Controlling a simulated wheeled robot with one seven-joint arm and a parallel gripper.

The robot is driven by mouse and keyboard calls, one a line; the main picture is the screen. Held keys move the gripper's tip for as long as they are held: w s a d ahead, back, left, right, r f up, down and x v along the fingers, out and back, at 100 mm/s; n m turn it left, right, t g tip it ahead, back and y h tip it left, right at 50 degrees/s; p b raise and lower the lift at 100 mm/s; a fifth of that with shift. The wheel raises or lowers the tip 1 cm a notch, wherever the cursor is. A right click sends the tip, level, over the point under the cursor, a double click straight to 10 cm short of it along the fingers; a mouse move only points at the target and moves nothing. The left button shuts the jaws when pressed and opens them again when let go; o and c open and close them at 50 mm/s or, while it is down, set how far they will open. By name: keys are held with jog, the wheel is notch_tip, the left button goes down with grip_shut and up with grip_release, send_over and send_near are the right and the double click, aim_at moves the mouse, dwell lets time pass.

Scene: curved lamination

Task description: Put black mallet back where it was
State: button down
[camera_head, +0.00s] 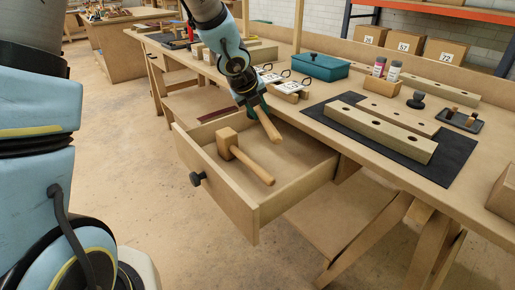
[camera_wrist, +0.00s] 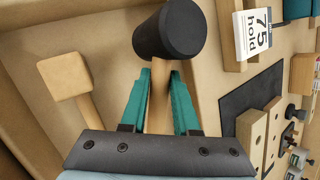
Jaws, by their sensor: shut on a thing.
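The black mallet (camera_wrist: 168,30) has a dark cylindrical head and a light wooden handle. My gripper (camera_wrist: 160,75) has teal fingers shut on the handle just below the head. In the head view, my gripper (camera_head: 253,102) is above the back part of the open drawer (camera_head: 228,200), near the table edge. The mallet's handle (camera_head: 267,126) slants down and to the right from it; the black head is hard to make out there. A wooden mallet (camera_head: 228,143) lies in the drawer, left of the held one in the wrist view (camera_wrist: 66,76).
On the bench lie a dark mat (camera_head: 452,160) with a holed wooden block (camera_head: 380,132), a teal box (camera_head: 320,67), number cards (camera_head: 286,86) on wooden blocks, bottles (camera_head: 393,72) and a small tray (camera_head: 460,121). The drawer floor right of the wooden mallet is clear.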

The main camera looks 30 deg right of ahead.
notch_tip(320, 180, down, 9)
jog(key=b, duration=0.4)
jog(key=shift+r, duration=0.1)
jog(key=c, duration=0.7)
grip_release()
jog(key=shift+o, duration=0.2)
jog(key=p+v, duration=0.4)
jog(key=v, duration=0.8)
jog(key=shift+p, duration=0.35)
